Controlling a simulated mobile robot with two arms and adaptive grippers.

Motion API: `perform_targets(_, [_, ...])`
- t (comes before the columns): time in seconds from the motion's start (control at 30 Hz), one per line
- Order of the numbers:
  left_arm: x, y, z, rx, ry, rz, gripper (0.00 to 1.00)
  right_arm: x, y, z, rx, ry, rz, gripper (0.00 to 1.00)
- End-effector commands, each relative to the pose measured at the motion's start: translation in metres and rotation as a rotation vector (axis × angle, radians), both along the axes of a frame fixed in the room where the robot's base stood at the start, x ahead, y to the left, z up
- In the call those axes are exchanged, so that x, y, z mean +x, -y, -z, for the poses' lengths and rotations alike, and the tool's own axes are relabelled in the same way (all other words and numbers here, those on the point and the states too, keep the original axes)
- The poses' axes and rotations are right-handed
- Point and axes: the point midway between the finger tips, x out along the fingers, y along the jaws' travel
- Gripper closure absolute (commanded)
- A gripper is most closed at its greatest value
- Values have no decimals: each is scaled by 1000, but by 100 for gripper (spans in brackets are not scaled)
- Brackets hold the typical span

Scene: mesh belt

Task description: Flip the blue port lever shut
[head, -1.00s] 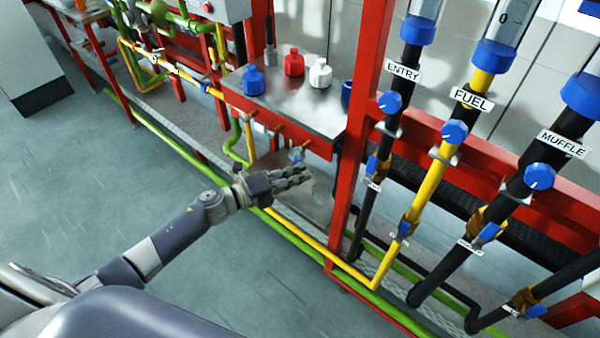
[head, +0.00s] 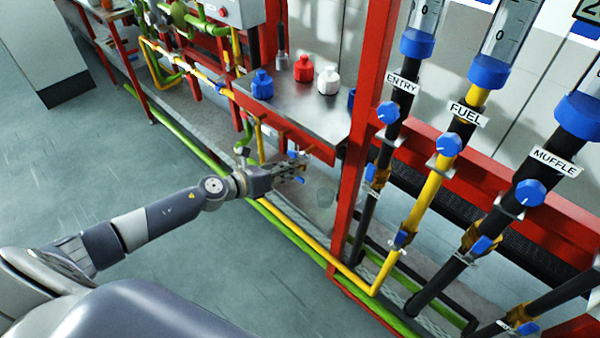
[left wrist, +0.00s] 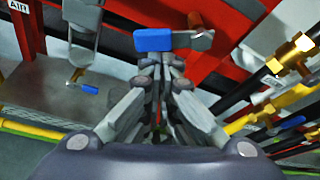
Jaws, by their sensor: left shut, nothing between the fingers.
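A blue lever (left wrist: 153,40) on a grey fitting lies across the top middle of the left wrist view, just past my fingertips. It looks level in that view. I cannot tell whether the fingers touch it. In the head view my left gripper (head: 297,170) is by the small fitting under the front edge of the steel shelf, where bits of blue show among the fingers. In the left wrist view the gripper (left wrist: 163,62) has its fingers together with nothing between them. My right gripper is in neither view.
A red post (head: 361,140) stands just right of the left gripper. The steel shelf (head: 312,112) above holds blue, red and white bottles. Labelled pipes with blue knobs run at the right. Another blue lever (left wrist: 89,88) hangs at the left of the wrist view. Open floor lies left.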

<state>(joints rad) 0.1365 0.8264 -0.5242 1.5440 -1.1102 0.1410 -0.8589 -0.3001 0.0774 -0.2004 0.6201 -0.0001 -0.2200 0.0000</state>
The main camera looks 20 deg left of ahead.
Motion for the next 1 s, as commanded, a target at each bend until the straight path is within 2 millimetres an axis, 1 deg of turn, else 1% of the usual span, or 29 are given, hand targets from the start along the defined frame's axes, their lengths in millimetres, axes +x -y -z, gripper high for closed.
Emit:
perform_targets(0.03, [2,-5,-5,43,21,0,100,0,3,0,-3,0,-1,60])
perform_targets(0.2, [4,-14,-8,31,19,-2,100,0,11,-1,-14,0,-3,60])
perform_targets(0.3, [5,-17,-10,32,18,-1,100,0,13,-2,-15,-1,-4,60])
perform_targets(0.47, [6,-21,-13,30,18,-2,100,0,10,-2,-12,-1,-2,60])
perform_targets(0.73, [6,-22,-15,28,15,-1,100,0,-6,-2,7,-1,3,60])
perform_targets(1.0, [6,-22,-16,28,16,0,100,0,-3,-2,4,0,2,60])
